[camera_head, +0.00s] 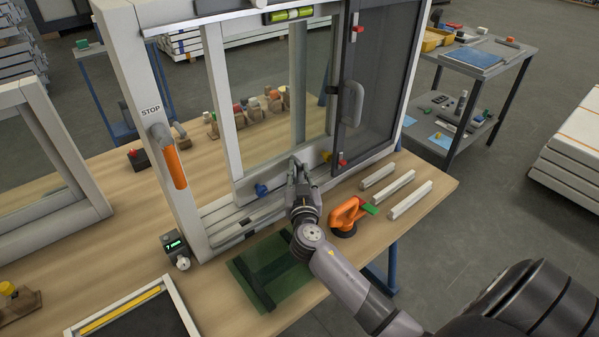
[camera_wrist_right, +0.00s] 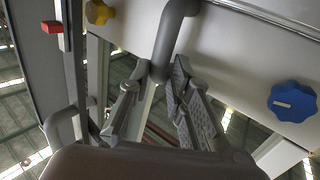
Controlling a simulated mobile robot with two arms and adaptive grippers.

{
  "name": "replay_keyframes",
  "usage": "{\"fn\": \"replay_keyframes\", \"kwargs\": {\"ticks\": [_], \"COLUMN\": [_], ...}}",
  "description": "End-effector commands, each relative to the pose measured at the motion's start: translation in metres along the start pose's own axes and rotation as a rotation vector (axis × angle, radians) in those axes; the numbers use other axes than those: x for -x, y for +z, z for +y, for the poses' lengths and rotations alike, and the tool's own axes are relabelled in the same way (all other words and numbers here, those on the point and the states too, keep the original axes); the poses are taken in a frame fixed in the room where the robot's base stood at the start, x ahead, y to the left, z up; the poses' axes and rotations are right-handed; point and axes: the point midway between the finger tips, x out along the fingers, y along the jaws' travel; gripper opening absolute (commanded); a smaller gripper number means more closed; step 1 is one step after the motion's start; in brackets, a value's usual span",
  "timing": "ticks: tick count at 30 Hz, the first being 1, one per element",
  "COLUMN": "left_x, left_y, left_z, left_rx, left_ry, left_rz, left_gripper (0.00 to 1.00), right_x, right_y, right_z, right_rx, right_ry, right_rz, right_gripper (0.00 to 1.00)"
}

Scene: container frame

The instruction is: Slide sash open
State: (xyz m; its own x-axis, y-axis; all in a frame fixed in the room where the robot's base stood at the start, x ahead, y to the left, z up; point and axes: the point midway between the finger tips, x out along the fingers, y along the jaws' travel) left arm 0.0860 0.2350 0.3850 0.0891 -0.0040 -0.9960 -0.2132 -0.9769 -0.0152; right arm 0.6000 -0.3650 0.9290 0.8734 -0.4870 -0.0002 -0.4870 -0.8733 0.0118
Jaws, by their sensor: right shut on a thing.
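The white sash (camera_head: 222,95) stands upright in the larger white window frame (camera_head: 133,70). A gap shows between its left stile and the frame's left post. My right gripper (camera_head: 297,168) is at the sash's lower rail, between a blue knob (camera_head: 262,190) and a yellow knob (camera_head: 327,157). In the right wrist view, my right gripper (camera_wrist_right: 158,90) is shut on a grey curved handle (camera_wrist_right: 174,35) on the rail. The blue knob (camera_wrist_right: 293,101) shows at right there, the yellow knob (camera_wrist_right: 99,12) at upper left. My left gripper is not in view.
A dark mesh panel (camera_head: 385,65) with red clips stands right of the sash. An orange suction lifter (camera_head: 345,213) and white strips (camera_head: 409,200) lie on the bench near my right arm. A green mat (camera_head: 293,285) lies in front. An orange STOP handle (camera_head: 175,167) hangs on the left post.

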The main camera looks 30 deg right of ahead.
Motion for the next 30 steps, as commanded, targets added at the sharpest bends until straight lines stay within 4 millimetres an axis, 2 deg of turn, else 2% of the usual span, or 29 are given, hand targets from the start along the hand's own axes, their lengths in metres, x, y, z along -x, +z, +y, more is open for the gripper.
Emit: {"fn": "replay_keyframes", "kwargs": {"ticks": [13,20,28,29,30], "left_x": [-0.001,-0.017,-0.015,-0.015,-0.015], "left_y": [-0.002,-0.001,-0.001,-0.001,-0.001], "left_z": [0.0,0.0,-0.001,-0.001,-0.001], "left_rx": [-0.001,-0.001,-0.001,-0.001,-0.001], "left_ry": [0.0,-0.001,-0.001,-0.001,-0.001], "left_rz": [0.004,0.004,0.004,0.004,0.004], "left_gripper": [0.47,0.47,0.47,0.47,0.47], "right_x": [-0.001,-0.015,-0.015,-0.014,-0.014], "right_y": [0.0,0.002,0.001,0.001,0.001], "right_z": [0.003,0.024,0.024,0.023,0.023], "right_rx": [0.0,-0.001,-0.002,-0.002,-0.002], "right_ry": [0.006,0.009,0.004,0.004,0.004], "right_rz": [0.0,0.001,-0.001,-0.002,-0.002], "right_gripper": [0.0,0.0,0.0,0.2,0.23]}}
